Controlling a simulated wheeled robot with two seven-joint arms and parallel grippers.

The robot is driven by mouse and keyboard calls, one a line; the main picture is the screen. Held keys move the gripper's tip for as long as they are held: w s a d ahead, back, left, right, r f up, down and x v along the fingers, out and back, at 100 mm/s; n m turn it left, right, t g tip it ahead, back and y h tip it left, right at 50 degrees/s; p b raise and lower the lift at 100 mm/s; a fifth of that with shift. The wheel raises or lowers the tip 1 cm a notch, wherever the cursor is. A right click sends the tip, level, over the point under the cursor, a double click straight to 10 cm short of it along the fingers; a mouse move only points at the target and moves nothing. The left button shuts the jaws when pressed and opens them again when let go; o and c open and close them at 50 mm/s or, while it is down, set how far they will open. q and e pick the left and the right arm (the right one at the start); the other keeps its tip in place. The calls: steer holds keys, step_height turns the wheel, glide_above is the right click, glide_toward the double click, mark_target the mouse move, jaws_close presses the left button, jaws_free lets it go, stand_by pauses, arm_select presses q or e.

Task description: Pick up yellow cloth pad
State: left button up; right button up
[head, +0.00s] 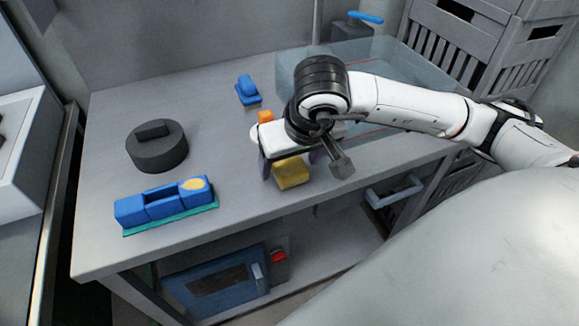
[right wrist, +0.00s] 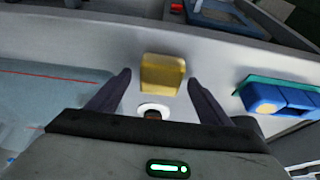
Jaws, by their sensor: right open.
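The yellow cloth pad (head: 291,172) lies on the grey table near its front edge, below my right gripper. In the right wrist view the pad (right wrist: 162,73) is a yellow block just beyond and between the two fingertips. My right gripper (head: 288,165) is open, with one finger to each side of the pad; I cannot tell whether they touch it. The right gripper also shows in the right wrist view (right wrist: 158,80). My left gripper is not in view.
A blue holder (head: 162,203) on a teal base and a dark round block (head: 157,147) stand on the left of the table. A blue-handled tool (head: 247,88) and an orange-topped item (head: 265,116) stand behind. A clear bin (head: 375,50) is at back right.

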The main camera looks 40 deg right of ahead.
mark_target(290, 165)
steer(key=shift+w+f, duration=0.15)
steer(key=shift+f, duration=0.2)
steer(key=shift+c, duration=0.5)
steer(key=c, duration=1)
steer(key=shift+r, duration=0.1)
steer(key=shift+c, duration=0.2)
step_height(290, 165, up, 10)
